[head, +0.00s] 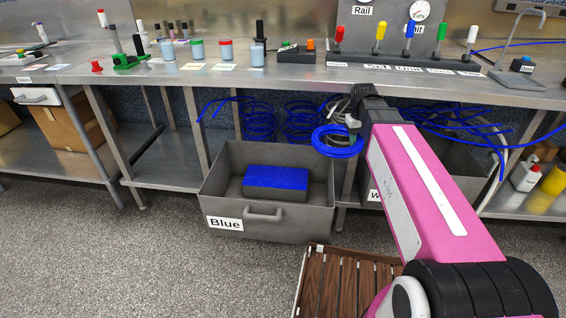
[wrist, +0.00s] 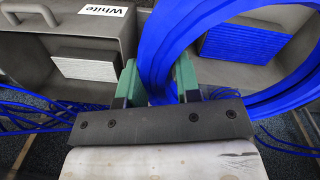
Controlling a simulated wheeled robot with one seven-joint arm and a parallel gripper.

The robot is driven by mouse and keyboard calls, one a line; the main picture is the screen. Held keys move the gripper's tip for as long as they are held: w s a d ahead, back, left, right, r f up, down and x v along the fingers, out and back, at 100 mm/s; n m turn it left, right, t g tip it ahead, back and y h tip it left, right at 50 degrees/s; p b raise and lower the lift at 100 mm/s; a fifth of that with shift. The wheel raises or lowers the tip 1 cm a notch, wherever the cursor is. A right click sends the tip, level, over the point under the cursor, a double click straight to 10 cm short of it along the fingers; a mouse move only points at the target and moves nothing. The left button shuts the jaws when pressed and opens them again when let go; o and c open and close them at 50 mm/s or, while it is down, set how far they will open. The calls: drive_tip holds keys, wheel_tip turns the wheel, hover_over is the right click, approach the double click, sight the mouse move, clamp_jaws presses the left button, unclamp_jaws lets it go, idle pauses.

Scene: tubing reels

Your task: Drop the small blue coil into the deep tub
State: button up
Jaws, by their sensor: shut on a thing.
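My gripper (head: 354,123) is shut on a blue coil (head: 338,151), which hangs from the fingers as a ring of several turns. In the wrist view the green fingertips (wrist: 158,82) pinch one side of the coil (wrist: 205,22), and the loop spreads up and to the right. In the head view the coil shows in front of the right rear corner of a grey tub labelled Blue (head: 213,184). That open tub holds a blue-topped block (head: 276,180). The same tub shows at upper right in the wrist view, partly behind the coil.
A second grey tub, labelled White (wrist: 103,10), stands to the right, mostly hidden by my arm in the head view. The bench top (head: 230,76) crosses above. A slatted wooden piece (head: 345,280) lies in front.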

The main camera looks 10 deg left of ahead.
drive_tip(key=a+f+n, duration=0.4)
drive_tip(key=a+f, duration=0.4)
drive_tip(key=a, duration=0.6)
drive_tip(key=a+f+n, duration=0.4)
drive_tip(key=a+f, duration=0.4)
drive_tip(key=a, duration=0.6)
wheel_tip(320, 180, down, 6)
drive_tip(key=shift+d+t, duration=0.2)
drive_tip(key=shift+t, duration=0.1)
drive_tip(key=o, duration=1.1)
drive_tip(key=r, duration=1)
drive_tip(key=shift+s+a+r, duration=0.15)
drive_tip(key=shift+s+r, duration=0.15)
drive_tip(key=shift+r, duration=0.1)
